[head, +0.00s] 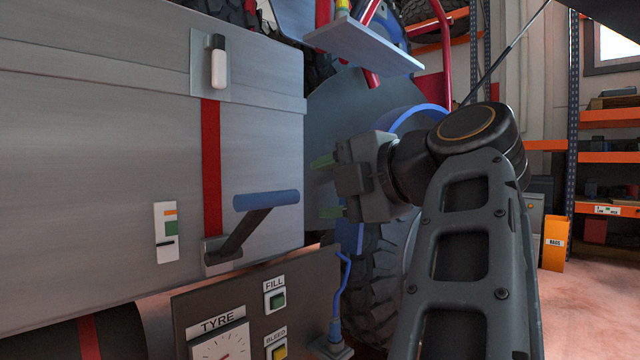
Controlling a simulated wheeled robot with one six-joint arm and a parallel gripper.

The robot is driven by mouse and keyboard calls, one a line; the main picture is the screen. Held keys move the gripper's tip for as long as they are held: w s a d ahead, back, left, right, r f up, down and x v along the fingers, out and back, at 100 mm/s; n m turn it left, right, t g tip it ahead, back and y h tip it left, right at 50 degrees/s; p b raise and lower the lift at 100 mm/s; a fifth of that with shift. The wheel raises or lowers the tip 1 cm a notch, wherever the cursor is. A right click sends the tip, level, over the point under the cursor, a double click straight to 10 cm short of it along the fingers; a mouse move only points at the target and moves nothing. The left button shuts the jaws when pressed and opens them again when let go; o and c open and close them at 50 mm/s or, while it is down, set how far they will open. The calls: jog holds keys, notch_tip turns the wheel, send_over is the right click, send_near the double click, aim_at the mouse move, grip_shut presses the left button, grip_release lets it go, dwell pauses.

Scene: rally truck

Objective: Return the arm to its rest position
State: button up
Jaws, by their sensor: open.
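My gripper (326,187) is at the middle of the head view, pointing left. Its two greenish fingertips are apart, one above the other, with nothing between them. My dark grey arm (470,260) rises from the bottom of the view and bends left to the gripper. The gripper is to the right of a blue-handled lever (266,200) on a grey metal box (100,130). I see no contact between the gripper and the lever.
Below the box is a panel (230,300) with a TYRE gauge and FILL and BLEED buttons. A blue hose (343,290) and a large tyre (380,290) are close behind my arm. Orange shelving (605,157) stands at right. Floor at lower right (590,310) is clear.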

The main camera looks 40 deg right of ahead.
jog(key=shift+s+r, duration=0.1)
jog(key=shift+s, duration=0.15)
dwell(0.5)
